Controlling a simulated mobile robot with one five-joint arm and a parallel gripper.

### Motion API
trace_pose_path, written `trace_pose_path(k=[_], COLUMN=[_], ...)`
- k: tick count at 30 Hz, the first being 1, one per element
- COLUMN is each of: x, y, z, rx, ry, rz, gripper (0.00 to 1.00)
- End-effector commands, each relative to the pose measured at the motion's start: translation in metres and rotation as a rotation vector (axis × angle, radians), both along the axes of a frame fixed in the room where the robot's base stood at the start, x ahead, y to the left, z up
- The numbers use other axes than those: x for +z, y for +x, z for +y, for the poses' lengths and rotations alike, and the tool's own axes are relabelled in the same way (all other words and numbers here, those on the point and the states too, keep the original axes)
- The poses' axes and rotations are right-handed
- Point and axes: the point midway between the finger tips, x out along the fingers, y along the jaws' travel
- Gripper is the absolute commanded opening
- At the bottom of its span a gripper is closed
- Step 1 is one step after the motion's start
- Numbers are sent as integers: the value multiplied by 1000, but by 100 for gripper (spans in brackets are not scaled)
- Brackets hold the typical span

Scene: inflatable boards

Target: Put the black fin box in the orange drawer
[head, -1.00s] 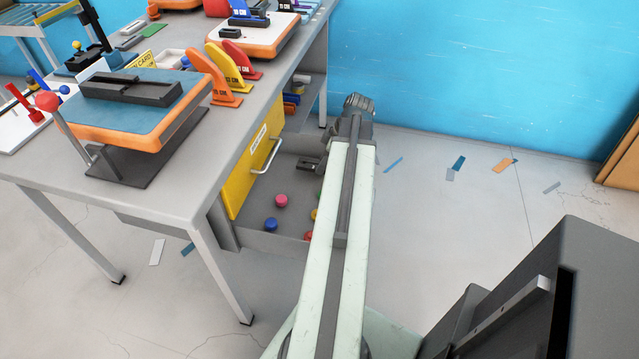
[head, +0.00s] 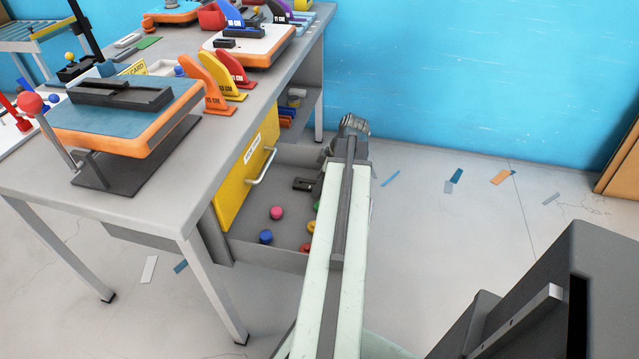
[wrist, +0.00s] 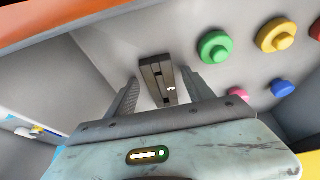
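The black fin box (wrist: 157,78) lies in the open lower drawer, between the two fingers of my gripper (wrist: 161,75) in the wrist view. Its dark end also shows in the head view (head: 303,184). The fingers stand apart, with a visible gap on each side of the box. The open drawer has a grey inside (head: 245,220). An orange edge (wrist: 60,22) crosses the top left of the wrist view; my arm hides the drawer's front in the head view.
A pink knob (head: 277,212), a blue knob (head: 265,236) and several others lie in the drawer, apart from the box. A yellow drawer front (head: 246,170) with a handle stands above its left side. The workbench (head: 150,205) holds boards and fins.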

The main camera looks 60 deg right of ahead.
Motion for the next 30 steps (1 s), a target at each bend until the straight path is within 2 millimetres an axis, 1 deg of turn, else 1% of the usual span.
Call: trace_pose_path(k=[5, 8, 11, 14, 21, 24, 27, 30], x=[1, 8, 20, 38, 92, 109, 116, 116], y=[0, -1, -5, -11, -31, -38, -43, -45], z=[0, 0, -2, -4, -10, -12, -14, -14], rx=[0, -1, -2, -2, -3, -1, -2, -1], ry=[0, 0, 1, 0, 0, -1, 1, 0], rz=[0, 0, 0, 0, 0, 0, 0, 0], gripper=[61, 61, 61, 61, 61, 61, 61, 61])
